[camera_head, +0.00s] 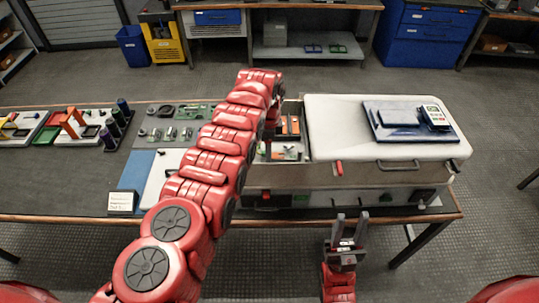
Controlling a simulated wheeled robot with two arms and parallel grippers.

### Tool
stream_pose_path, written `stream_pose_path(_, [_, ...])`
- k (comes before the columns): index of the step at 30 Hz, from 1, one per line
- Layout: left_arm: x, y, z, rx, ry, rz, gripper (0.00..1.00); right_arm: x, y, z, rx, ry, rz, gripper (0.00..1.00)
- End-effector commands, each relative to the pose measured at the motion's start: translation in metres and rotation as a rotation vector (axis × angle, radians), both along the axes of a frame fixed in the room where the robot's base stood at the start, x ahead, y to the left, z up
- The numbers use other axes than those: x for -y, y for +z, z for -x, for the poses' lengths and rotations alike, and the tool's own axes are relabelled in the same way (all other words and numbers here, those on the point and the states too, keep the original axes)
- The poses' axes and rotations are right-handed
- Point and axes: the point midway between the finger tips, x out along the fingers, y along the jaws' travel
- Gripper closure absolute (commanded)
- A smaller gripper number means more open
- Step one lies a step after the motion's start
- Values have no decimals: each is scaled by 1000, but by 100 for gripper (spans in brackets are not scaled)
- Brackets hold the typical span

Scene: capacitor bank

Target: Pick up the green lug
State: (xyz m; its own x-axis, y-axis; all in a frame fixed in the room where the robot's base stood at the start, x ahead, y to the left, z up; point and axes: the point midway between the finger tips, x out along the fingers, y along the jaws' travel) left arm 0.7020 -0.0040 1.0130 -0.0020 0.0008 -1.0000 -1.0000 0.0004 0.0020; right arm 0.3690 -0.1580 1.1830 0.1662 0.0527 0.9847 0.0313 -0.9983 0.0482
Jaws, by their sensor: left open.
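A small green piece (291,150), which may be the green lug, is in the open left part of the cabinet (330,175) on the bench. It is too small to make out clearly. My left arm reaches across the bench and bends down, with my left gripper (269,142) over that opening, just left of the green piece. The gripper is small and partly hidden by the arm; I cannot tell whether it touches anything. My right gripper (348,222) is in front of the bench edge, fingers up and apart, empty.
Orange parts (290,125) are in the opening. A white lid (340,130) right of it carries a blue tray (405,122) with a meter (435,117). A grey mat (180,125) with small parts lies to the left, near dark purple cylinders (108,138).

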Motion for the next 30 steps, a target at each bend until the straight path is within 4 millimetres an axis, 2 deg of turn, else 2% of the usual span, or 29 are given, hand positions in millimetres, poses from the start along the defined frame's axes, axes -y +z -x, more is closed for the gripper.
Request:
stream_pose_path(1, [0,1,0,0,0,0,46,0,1,0,0,0,0,60])
stream_pose_path(10, [0,1,0,0,0,0,100,0,1,0,0,0,0,60])
stream_pose_path(24, [1,1,0,1,0,0,100,0,0,0,0,0,0,60])
stream_pose_path(30, [7,10,-1,4,-1,2,100,0,-4,0,0,0,0,60])
